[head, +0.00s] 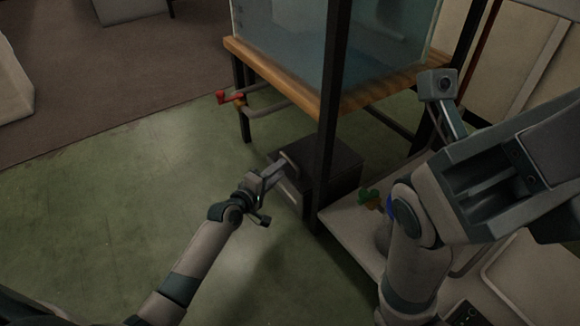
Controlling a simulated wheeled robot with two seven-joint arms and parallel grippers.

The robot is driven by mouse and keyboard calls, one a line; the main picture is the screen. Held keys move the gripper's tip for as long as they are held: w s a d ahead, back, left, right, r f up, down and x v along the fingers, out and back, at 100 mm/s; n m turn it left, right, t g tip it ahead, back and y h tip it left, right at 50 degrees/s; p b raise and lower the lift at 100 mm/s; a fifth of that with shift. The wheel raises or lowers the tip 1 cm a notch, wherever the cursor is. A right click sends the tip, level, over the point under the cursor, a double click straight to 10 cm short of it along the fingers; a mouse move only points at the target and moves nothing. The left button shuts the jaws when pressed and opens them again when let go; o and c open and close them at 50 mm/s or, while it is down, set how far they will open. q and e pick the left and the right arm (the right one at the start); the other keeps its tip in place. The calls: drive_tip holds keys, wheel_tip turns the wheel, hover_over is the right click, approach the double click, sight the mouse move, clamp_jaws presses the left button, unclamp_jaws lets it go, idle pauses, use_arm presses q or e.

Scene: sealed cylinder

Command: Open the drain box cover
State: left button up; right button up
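The drain box (335,163) is a dark box on the green floor under the tank's wooden shelf. I cannot tell clearly whether this panel is the cover. My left gripper (279,172) is at the box's left face, close to or touching it. Its fingers are small and dark, so their opening is unclear. My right arm fills the right side, raised close to the camera; its fingertips cannot be made out.
A glass tank (285,40) stands on a wooden shelf (290,88) with dark posts. A red-handled valve (231,97) sticks out on the left. Floor on the left is clear.

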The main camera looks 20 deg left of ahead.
sight(290, 160)
use_arm(q)
drive_tip(key=b+x, duration=0.3)
drive_tip(key=x, duration=0.4)
clamp_jaws()
